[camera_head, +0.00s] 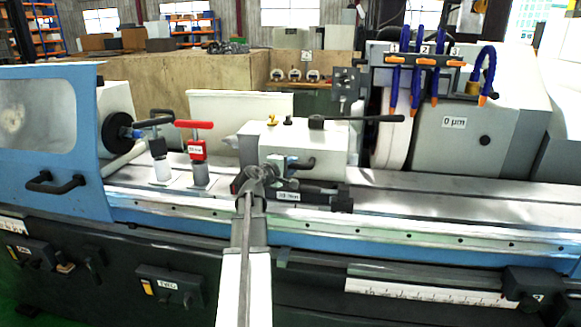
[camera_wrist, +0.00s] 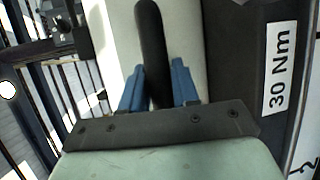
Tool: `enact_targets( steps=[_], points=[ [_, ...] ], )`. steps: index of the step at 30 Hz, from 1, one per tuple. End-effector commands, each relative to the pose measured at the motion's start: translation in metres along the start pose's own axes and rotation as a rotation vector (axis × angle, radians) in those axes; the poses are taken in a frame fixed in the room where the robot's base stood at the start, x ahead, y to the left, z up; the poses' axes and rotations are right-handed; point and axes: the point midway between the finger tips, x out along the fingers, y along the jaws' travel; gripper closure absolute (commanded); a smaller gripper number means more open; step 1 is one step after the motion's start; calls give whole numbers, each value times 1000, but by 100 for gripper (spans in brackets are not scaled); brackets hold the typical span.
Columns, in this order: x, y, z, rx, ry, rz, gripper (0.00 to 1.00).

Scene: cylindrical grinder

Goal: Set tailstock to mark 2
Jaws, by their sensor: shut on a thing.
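The tailstock (camera_head: 335,148) is a pale grey block on the machine bed, mid-picture in the head view. A long black lever (camera_head: 350,120) lies across its top, pointing right. My gripper (camera_head: 282,167) is at the tailstock's front, low on its near side. In the wrist view, the blue fingers (camera_wrist: 160,88) are shut on a black rounded handle (camera_wrist: 152,40), one finger on each side. A dark bar beside it carries a "30 Nm" label (camera_wrist: 279,68). A black "2" on white (camera_wrist: 303,168) shows partly at the lower right edge of the wrist view.
Red-handled (camera_head: 194,135) and black-handled (camera_head: 157,130) tools stand on the left of the bed. The grinding wheel (camera_head: 390,130) and blue hoses (camera_head: 417,75) are at the right. The bed (camera_head: 450,195) right of the tailstock is bare.

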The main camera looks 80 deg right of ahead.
Motion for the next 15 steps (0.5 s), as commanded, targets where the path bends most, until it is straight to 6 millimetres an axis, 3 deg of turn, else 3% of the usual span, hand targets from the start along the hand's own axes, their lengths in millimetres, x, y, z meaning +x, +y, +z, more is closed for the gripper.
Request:
enact_targets(
  steps=[8,15],
  points=[
    [1,0,2,0,-1,0,100],
    [10,0,28,-1,-8,-1,100]
  ],
)
